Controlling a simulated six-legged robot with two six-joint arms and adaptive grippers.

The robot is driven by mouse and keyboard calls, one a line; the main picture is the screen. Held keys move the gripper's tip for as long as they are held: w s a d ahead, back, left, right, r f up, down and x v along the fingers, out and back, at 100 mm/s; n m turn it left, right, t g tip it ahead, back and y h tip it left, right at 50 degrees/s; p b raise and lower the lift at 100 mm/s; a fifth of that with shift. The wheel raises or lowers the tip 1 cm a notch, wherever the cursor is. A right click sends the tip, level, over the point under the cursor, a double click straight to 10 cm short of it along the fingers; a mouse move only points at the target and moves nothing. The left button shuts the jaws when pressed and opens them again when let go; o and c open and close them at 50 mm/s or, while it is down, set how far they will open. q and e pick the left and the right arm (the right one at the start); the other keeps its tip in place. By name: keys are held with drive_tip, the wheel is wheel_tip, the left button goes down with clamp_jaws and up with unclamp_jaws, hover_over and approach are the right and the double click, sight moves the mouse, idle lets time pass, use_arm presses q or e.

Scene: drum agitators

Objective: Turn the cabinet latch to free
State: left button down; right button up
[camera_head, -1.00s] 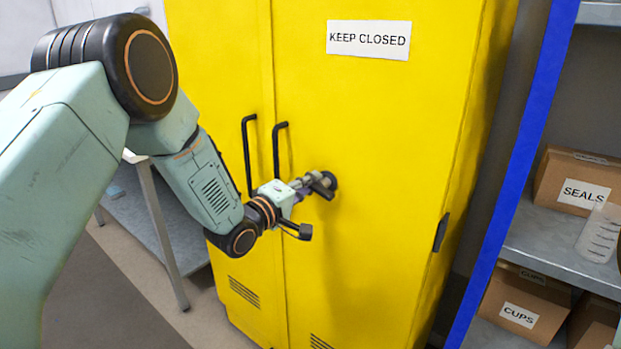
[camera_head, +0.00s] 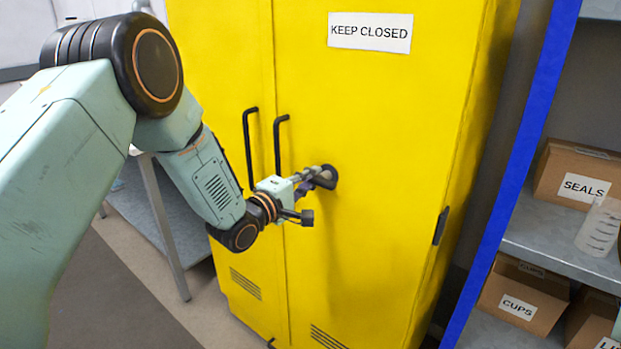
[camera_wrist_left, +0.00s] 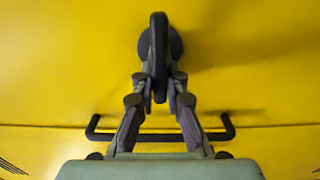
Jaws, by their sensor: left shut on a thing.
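The yellow cabinet (camera_head: 375,150) stands shut in front of me, with a "KEEP CLOSED" label (camera_head: 370,32) on its right door. The cabinet latch (camera_head: 329,178) is a dark handle on a round base on that door; it also shows in the left wrist view (camera_wrist_left: 159,48). My left gripper (camera_head: 316,180) is at the latch. In the left wrist view my gripper's fingers (camera_wrist_left: 159,88) close on the latch handle from both sides. The fingers hide part of the handle. My right gripper is not in view.
Two black door handles (camera_head: 248,150) (camera_head: 278,145) stand out from the cabinet just left of my gripper. A shelf with a blue post (camera_head: 520,150) and boxes (camera_head: 578,178) stands at the right. A grey table (camera_head: 160,215) is at the left.

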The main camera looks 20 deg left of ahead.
use_arm(q)
drive_tip(key=c, duration=1.4)
unclamp_jaws()
drive_tip(key=shift+o, duration=0.2)
drive_tip(key=shift+s, duration=0.1)
drive_tip(key=v, duration=1.2)
